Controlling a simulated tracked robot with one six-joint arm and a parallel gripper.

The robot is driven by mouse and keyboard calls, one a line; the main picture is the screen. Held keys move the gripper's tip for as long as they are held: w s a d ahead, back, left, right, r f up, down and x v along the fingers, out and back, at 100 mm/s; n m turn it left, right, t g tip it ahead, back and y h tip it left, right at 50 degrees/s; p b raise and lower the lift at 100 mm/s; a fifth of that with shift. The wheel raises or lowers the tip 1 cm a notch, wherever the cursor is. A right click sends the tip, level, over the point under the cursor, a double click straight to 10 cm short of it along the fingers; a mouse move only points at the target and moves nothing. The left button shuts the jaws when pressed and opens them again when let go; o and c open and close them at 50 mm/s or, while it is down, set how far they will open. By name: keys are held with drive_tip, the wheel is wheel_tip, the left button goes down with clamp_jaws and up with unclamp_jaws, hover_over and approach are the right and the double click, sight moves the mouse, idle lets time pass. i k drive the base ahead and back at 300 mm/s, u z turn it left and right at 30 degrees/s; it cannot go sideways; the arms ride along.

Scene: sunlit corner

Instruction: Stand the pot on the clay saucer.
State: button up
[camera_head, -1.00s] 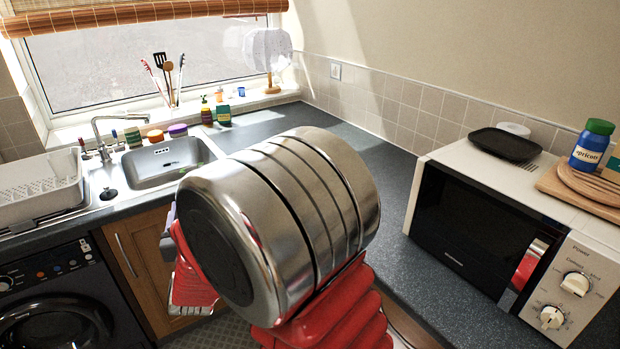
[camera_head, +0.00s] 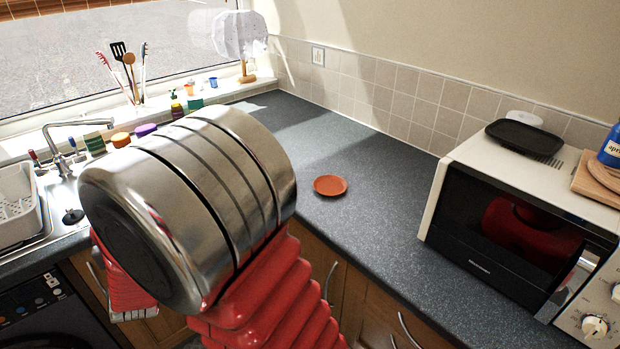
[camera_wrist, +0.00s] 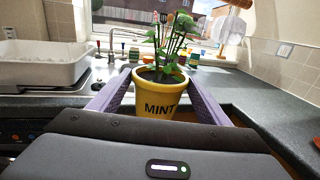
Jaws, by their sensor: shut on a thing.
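The yellow pot (camera_wrist: 157,98), marked MINT and holding a leafy green plant, is upright between the jaws of my gripper (camera_wrist: 158,88) in the wrist view. The jaws are shut on its sides. In the head view the pot and jaws are hidden behind my silver and red arm. The clay saucer (camera_head: 330,185) is a small, flat orange-brown dish lying empty on the dark worktop, right of my arm in the head view. A sliver of reddish brown at the right edge of the wrist view may be the saucer. The pot is apart from it.
A microwave (camera_head: 520,235) stands right of the saucer, with a black tray (camera_head: 523,138) on top. A tiled wall (camera_head: 400,95) runs behind. Jars and a utensil holder line the window side by the sink. The worktop (camera_head: 370,225) around the saucer is clear.

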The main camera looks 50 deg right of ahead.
sight(331, 187)
drive_tip(key=u, duration=0.05)
drive_tip(key=i, duration=1.25)
drive_tip(key=z, duration=0.05)
